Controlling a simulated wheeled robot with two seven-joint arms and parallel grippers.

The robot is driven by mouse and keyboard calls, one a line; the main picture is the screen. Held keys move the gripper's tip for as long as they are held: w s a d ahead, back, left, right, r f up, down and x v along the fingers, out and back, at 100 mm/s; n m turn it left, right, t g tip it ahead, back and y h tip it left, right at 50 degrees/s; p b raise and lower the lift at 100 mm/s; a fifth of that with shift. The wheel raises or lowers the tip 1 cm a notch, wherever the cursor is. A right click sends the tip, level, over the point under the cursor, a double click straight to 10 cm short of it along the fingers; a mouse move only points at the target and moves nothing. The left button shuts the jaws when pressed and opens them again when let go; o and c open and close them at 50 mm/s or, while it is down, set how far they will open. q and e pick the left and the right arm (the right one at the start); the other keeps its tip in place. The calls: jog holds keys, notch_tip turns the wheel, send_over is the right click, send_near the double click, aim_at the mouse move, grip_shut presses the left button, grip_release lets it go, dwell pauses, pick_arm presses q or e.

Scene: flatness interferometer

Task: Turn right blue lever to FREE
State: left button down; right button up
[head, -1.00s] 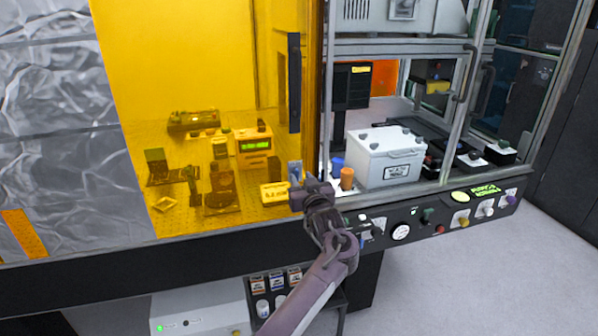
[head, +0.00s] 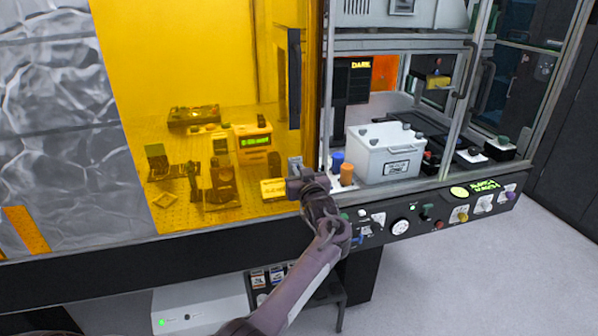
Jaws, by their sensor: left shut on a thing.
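My left gripper (head: 298,178) is at the right edge of the amber panel, beside the opening of the enclosure. It is shut on a small blue-grey piece (head: 295,163) that shows at its fingertips, which looks like the blue lever. The gripper hides most of the piece, and I cannot read a FREE mark or its exact angle. My right gripper is not in view.
A white box (head: 385,153), a blue cylinder (head: 338,161) and an orange cylinder (head: 347,174) stand inside the opening, right of my gripper. A black control panel (head: 385,226) with knobs and a gauge runs below. Amber panel (head: 190,60) is at left.

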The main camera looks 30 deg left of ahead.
pick_arm(q)
jog(key=shift+m, duration=0.3)
jog(key=shift+w+d+f+m+p, duration=0.2)
jog(key=shift+m+p, duration=0.9)
jog(key=shift+m, duration=1.7)
jog(key=shift+w+d+f+m+p, duration=0.25)
jog(key=shift+m+p, duration=0.85)
jog(key=shift+m, duration=1.7)
jog(key=shift+w+d+f+m+p, duration=0.1)
jog(key=shift+f+m+p, duration=0.2)
jog(key=shift+m+p, duration=1.65)
jog(key=shift+m+b, duration=0.8)
jog(key=shift+m, duration=0.25)
jog(key=c, duration=1.5)
grip_release()
jog(key=shift+c, duration=0.2)
